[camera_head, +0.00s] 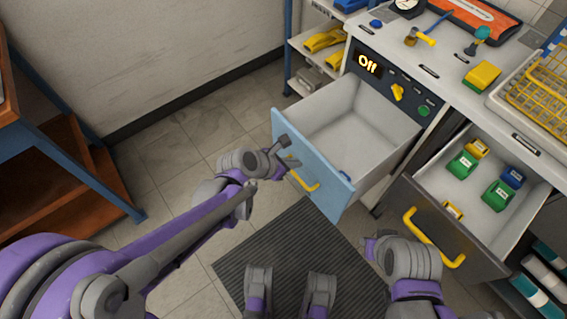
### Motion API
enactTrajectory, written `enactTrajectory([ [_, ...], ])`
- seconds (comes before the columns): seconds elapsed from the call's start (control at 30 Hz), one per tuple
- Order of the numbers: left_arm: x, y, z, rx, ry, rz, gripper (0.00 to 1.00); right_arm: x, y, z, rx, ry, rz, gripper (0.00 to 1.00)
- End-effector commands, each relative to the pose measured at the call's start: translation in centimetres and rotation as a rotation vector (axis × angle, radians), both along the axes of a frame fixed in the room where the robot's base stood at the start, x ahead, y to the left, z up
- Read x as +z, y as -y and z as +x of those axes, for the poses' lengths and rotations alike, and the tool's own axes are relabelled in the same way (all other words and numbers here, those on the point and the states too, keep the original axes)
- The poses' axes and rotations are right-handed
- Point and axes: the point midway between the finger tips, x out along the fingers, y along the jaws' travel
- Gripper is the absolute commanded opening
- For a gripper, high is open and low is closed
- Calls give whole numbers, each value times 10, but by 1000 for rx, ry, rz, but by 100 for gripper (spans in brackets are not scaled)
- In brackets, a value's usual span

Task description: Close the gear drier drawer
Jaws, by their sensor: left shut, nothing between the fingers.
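The gear drier drawer (335,192) is pulled out below the dark panel that reads "Off" (367,64). It has a light blue front, a pale grey inside and a yellow handle (305,184) on its front. A small blue item shows inside near the front wall. My left gripper (289,158) is shut and empty. It is at the outer side of the blue front, by the upper left end of the handle. I cannot tell whether it touches the front. My right arm is at the lower right, and its fingers cannot be made out.
A second drawer (440,222) with a dark front and yellow handle stands open to the right, holding green, blue and yellow blocks. The counter (450,62) above carries tools and a yellow wire basket (540,92). A dark ribbed mat (290,245) lies below. Floor to the left is clear.

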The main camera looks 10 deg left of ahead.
Motion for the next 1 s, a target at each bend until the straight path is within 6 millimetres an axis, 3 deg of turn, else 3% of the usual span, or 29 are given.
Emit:
enactTrajectory([
  [0.3, -2, 28, 27, -1, 1, 1, 0, -7, 0, 1, 0, -2, 0, 29],
  [0.8, -1, 30, 31, 0, 1, 1, 0, -8, 0, 1, 0, -3, 0, 29],
  [1.0, -2, 34, 48, 0, 1, 1, 0, -8, 0, 1, 0, -3, 0, 29],
])
